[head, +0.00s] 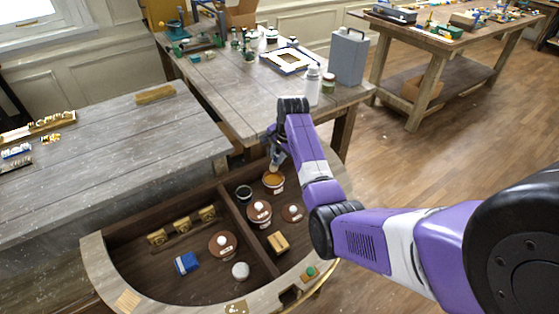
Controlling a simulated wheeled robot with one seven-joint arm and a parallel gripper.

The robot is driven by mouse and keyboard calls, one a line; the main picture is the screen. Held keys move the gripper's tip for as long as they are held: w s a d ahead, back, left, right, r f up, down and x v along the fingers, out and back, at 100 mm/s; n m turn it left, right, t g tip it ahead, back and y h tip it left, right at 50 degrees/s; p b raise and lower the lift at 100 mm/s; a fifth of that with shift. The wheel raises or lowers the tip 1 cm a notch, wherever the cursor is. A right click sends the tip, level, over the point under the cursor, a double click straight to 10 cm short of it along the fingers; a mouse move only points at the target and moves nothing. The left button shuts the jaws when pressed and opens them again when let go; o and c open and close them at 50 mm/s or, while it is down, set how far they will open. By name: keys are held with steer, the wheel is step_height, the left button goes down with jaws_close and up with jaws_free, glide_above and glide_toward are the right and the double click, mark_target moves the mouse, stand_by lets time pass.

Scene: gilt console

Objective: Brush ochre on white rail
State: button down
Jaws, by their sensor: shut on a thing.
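My gripper (277,160) hangs over the back right of the half-round dark tray, at the end of the purple arm. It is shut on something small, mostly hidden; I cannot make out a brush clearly. Right below it is an open pot with ochre-orange contents (273,180). I cannot tell whether the held thing touches the ochre. A pale, whitish curved rail (97,268) runs round the tray's front edge. I cannot tell whether any of it bears ochre.
The tray also holds a dark open pot (243,192), brown lidded pots (222,244), a blue-and-white block (187,263), a white ball-like thing (240,271) and a yellowish block (278,242). A divider (240,228) splits it. A grey can (348,56) stands on the table behind.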

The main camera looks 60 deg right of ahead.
step_height(320, 180, down, 6)
steer(key=b, duration=0.5)
steer(key=shift+f, duration=0.7)
stand_by(2.7)
steer(key=shift+r, duration=0.1)
step_height(320, 180, up, 5)
steer(key=p, duration=0.4)
steer(key=shift+p, duration=0.35)
steer(key=shift+r, duration=1)
